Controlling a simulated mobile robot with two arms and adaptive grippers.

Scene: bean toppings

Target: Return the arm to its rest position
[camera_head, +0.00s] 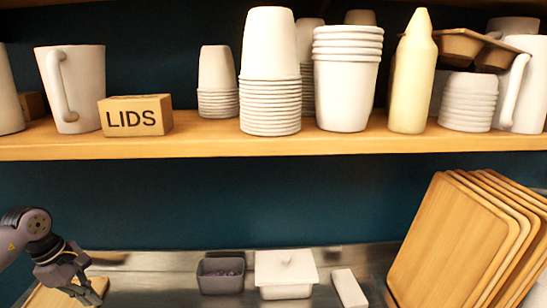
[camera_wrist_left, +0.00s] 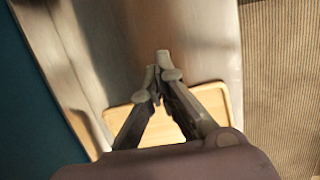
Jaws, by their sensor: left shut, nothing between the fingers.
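My left gripper (camera_head: 88,290) is at the lower left in the head view, over a wooden board (camera_head: 45,297) on the metal counter. In the left wrist view its fingertips (camera_wrist_left: 158,72) meet, and nothing is between them. The wooden board (camera_wrist_left: 205,98) shows below and behind the fingers there. I cannot tell how far the fingers are above it. My right gripper is in neither view.
A dark container (camera_head: 220,276) with dark contents, a white lidded container (camera_head: 286,273) and a white block (camera_head: 349,288) stand on the counter (camera_head: 150,285). Several wooden boards (camera_head: 450,240) lean at the right. A shelf (camera_head: 210,145) above holds cups and a LIDS box (camera_head: 136,115).

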